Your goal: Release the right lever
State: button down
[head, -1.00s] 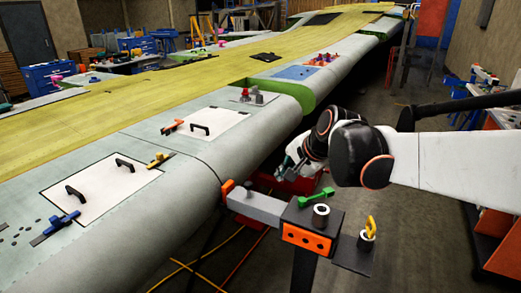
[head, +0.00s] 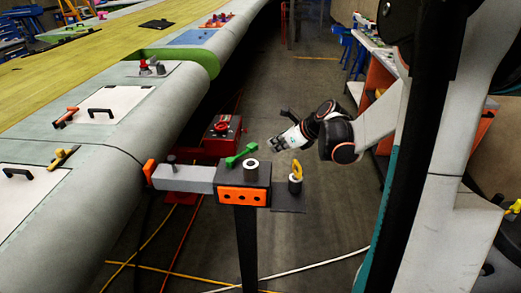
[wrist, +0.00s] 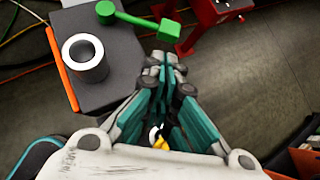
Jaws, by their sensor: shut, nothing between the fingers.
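A green lever (head: 240,155) lies on top of a dark block on a stand beside the wing. In the wrist view it has a round end, a thin bar and a square block (wrist: 168,30) at its other end. My gripper (head: 275,144) is right of the lever in the head view. In the wrist view my gripper (wrist: 165,60) has its fingers together, empty, with their tips just below the green square block. I cannot tell whether they touch it. No label shows which lever is the right one.
The dark block (head: 258,172) carries a metal ring (head: 251,165) and joins a grey arm (head: 183,178). A yellow hook (head: 297,171) stands at its right. A red box (head: 222,133) is behind. The wing (head: 120,170) fills the left; open floor lies right.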

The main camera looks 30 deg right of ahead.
aim_at(243, 154)
jog(key=shift+s+d+f+m, duration=0.15)
jog(key=shift+d+f+m, duration=0.1)
jog(key=shift+d+m, duration=0.25)
jog(key=b+x, duration=0.3)
jog(key=x, duration=0.7)
dwell(0.3)
